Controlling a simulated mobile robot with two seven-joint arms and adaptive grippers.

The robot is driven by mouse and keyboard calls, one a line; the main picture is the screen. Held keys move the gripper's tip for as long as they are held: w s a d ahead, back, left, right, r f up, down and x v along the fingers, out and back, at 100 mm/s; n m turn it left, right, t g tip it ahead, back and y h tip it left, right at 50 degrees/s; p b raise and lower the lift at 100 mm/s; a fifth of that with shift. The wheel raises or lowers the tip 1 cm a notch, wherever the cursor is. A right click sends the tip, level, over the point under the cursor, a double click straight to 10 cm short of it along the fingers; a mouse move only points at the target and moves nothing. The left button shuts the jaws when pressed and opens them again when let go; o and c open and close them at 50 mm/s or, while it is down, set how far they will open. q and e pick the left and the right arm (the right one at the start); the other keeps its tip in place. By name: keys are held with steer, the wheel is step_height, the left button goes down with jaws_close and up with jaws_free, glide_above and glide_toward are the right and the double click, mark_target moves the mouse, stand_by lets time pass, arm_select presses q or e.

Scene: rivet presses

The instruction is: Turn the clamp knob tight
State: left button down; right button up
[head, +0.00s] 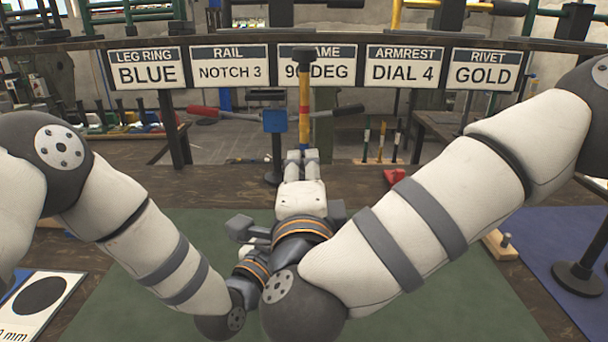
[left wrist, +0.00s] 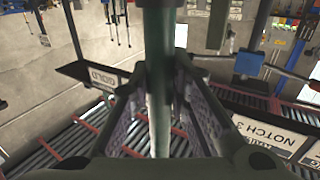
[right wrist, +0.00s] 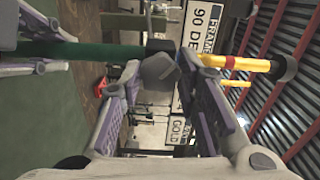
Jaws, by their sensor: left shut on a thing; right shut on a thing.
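The clamp knob (right wrist: 158,68) is a dark, faceted lump at the end of a green tube (right wrist: 90,52) in the right wrist view. My right gripper (right wrist: 157,75) has its fingers on either side of it. In the head view the right gripper (head: 301,160) is over the far edge of the green mat, and the knob cannot be made out there. My left gripper (left wrist: 160,75) is shut around an upright green tube (left wrist: 159,30) in the left wrist view. In the head view it is mostly hidden behind my right wrist.
A yellow post (head: 304,100) with coloured bands stands just behind the right gripper, near a blue block (head: 275,120). A sign rail (head: 228,68) spans the back. A red object (head: 394,177) lies right of the gripper. The green mat (head: 420,295) is clear at front right.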

steer(key=m, duration=0.4)
steer(key=shift+m, duration=0.3)
steer(key=m, duration=0.4)
arm_select(q)
steer(key=shift+r, duration=0.1)
stand_by(0.4)
arm_select(e)
steer(key=o, duration=1.2)
steer(key=s, duration=1.2)
